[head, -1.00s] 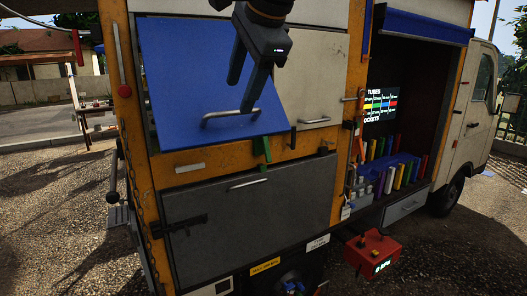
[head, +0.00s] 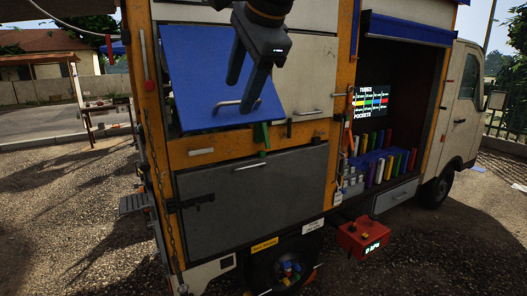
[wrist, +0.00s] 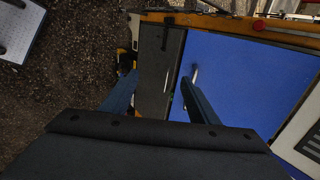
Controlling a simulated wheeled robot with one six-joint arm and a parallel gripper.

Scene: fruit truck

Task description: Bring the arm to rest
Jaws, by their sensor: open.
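My gripper (head: 246,84) hangs at the top of the head view, pointing down, in front of the tilted blue panel (head: 190,75) on the truck's side. Its two dark fingers are spread and nothing is between them. In the head view the lower fingertip ends close to the panel's metal handle (head: 237,105); I cannot tell whether they touch. In the wrist view the gripper (wrist: 160,82) shows both fingers apart, the right one over the blue panel (wrist: 250,75) near its handle (wrist: 194,73).
A grey lower door (head: 255,190) with a handle is below the panel. To the right is an open bay with several coloured tubes (head: 385,165) and a display (head: 369,102). A red box (head: 362,237) stands out low beside the truck.

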